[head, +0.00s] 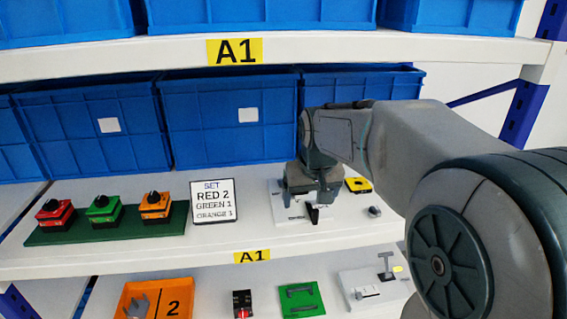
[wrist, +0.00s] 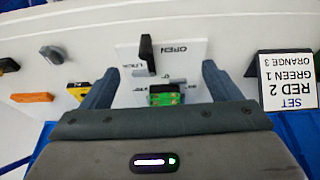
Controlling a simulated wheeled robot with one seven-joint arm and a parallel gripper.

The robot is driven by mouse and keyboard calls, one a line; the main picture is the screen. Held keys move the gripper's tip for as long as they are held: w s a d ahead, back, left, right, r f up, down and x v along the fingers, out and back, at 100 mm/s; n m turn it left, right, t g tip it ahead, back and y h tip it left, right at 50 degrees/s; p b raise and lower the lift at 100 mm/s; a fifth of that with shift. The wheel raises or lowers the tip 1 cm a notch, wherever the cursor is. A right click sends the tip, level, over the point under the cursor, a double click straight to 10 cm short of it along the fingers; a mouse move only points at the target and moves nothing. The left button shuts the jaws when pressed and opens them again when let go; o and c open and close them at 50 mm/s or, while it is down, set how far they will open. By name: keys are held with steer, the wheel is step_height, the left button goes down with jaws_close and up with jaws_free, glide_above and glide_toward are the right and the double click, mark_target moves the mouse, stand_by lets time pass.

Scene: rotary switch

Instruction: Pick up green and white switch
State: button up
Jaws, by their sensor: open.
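My gripper (head: 305,197) is open over a white panel (head: 290,220) on the middle shelf. In the wrist view, the open fingers of my gripper (wrist: 160,85) stand on either side of a small green piece with a dark body (wrist: 165,98) at the panel's near edge. Nothing is visibly held, and contact cannot be told. The white panel (wrist: 192,70) also carries a black upright handle (wrist: 146,53) and the words OPEN and LOCK. The green piece is hidden by my gripper in the head view. A separate green rotary switch with a black knob (head: 103,207) stands at the left.
Red (head: 54,213) and orange (head: 155,206) switches flank the green one on a green base. A sign (head: 213,202) stands left of my gripper. A yellow piece (head: 358,185) and grey knob (head: 374,211) lie right. Blue bins (head: 228,125) stand behind; another shelf (head: 180,46) is above.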

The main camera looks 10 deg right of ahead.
steer(key=shift+t, duration=0.3)
steer(key=w, duration=0.4)
steer(key=w+r+p, duration=0.1)
steer(key=w, duration=0.4)
steer(key=w+r, duration=0.1)
steer(key=w, duration=0.3)
steer(key=shift+w+d+p, duration=0.3)
steer(key=shift+w, duration=0.05)
steer(key=shift+w+f, duration=0.1)
steer(key=shift+w, duration=0.25)
steer(key=shift+w+f, duration=0.15)
steer(key=shift+f, duration=0.2)
steer(key=x, duration=0.2)
steer(key=p+x, duration=0.1)
steer(key=x, duration=0.3)
steer(key=shift+w+a+f+p, duration=0.15)
steer(key=shift+w+a+p, duration=0.15)
steer(key=shift+p, duration=0.1)
steer(key=c, duration=1.2)
